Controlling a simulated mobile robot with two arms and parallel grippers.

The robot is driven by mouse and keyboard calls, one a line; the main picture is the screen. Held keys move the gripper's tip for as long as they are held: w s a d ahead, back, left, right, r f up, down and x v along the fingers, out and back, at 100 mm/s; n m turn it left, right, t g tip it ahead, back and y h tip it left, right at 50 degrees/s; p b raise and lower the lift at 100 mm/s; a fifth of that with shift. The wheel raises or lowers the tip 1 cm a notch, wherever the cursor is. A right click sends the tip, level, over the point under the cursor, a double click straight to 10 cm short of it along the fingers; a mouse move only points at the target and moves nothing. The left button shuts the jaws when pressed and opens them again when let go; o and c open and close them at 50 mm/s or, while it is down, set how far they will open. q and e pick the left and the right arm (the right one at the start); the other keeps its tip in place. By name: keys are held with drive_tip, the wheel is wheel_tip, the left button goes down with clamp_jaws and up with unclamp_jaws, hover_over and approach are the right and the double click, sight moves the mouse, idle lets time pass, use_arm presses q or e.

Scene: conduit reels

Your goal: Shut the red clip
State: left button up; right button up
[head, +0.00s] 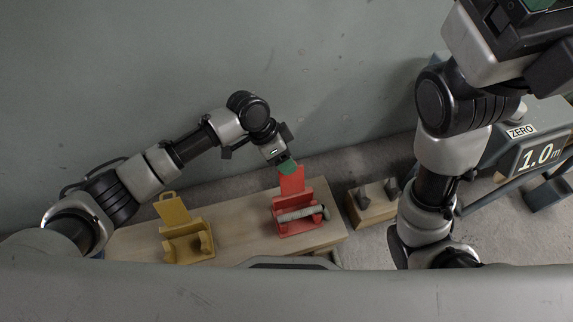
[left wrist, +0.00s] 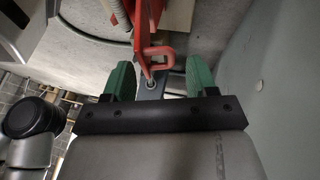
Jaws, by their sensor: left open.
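The red clip (head: 297,227) stands on a wooden board (head: 243,222) with its lid (head: 292,182) raised. A grey conduit (head: 300,213) lies across its cradle. My left gripper (head: 287,167), with green fingertips, is at the top of the raised lid. In the left wrist view, the open left gripper (left wrist: 159,78) has its two green fingers on either side of the red lid's loop (left wrist: 160,54), with gaps showing. My right arm is at the right; only a bit of green shows at its end by the top edge, so the jaw state is unclear.
A yellow clip (head: 188,247), lid up and cradle empty, stands left on the board. Right of the board is a wooden block (head: 370,212) with dark prongs. A device reading 1.0 m (head: 540,155) with a ZERO label stands far right. A grey wall rises behind.

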use_arm(q)
drive_tip(key=shift+s+d+f, duration=0.1)
drive_tip(key=shift+d+f, duration=0.25)
drive_tip(key=shift+f, duration=0.3)
clamp_jaws()
drive_tip(key=shift+a+r, duration=0.1)
